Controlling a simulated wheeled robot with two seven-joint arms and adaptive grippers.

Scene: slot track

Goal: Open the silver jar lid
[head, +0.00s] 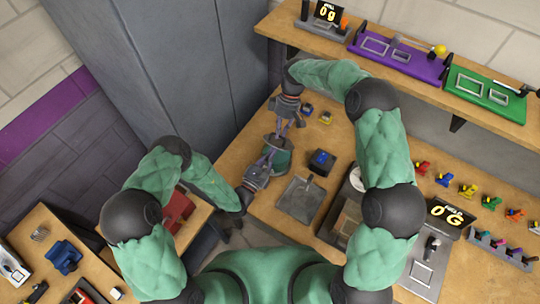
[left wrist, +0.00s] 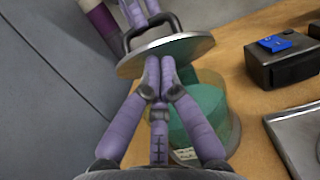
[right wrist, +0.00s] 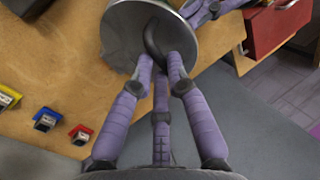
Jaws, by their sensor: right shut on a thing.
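The silver lid (head: 271,139) is a round metal disc with a dark handle (left wrist: 172,20). My right gripper (head: 284,122) is shut on that handle; in the right wrist view the fingers (right wrist: 160,62) meet at it and the lid (right wrist: 125,35) looks tilted. The jar (head: 279,164) is a clear jar with green contents on the wooden counter. In the left wrist view the jar (left wrist: 205,125) shows below the lid, which looks raised off it. My left gripper (head: 262,165) is beside the jar, its fingertips (left wrist: 160,65) close together just under the lid's edge. They hide part of the jar.
A dark box with a blue top (head: 322,161) and a grey metal tray (head: 301,198) stand right of the jar. Small coloured blocks (head: 326,118) lie behind. A tall grey cabinet (head: 200,60) stands at the left. A red drawer (right wrist: 275,25) shows in the right wrist view.

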